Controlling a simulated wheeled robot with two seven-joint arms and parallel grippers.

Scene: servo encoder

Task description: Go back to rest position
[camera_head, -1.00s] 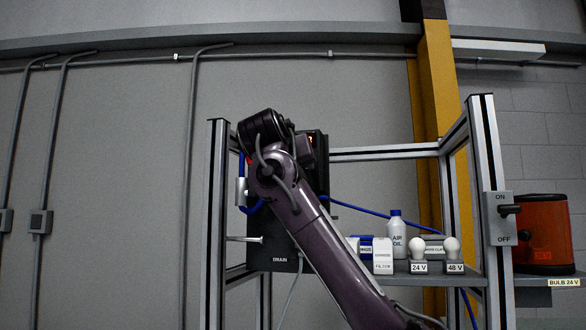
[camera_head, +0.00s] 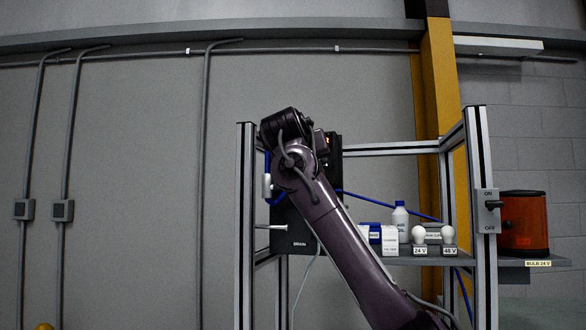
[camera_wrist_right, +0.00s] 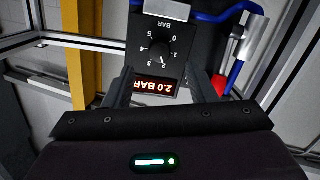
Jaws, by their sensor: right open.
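My right arm (camera_head: 335,225) rises from the lower right in the head view and crosses in front of the metal frame. Its wrist is bent at the top and hides the gripper there. In the right wrist view my right gripper (camera_wrist_right: 158,68) is open, with nothing between its fingers. Beyond the fingers is a black panel with a round dial (camera_wrist_right: 157,50) marked in BAR and a lit display (camera_wrist_right: 154,87) reading 2.0 BAR. The display lies between the fingers in the picture; I cannot tell how far off it is. My left gripper is not in view.
An ON/OFF switch (camera_head: 487,211) and an orange container (camera_head: 524,222) are at right. A red part (camera_wrist_right: 218,84) and blue hoses are near the gripper.

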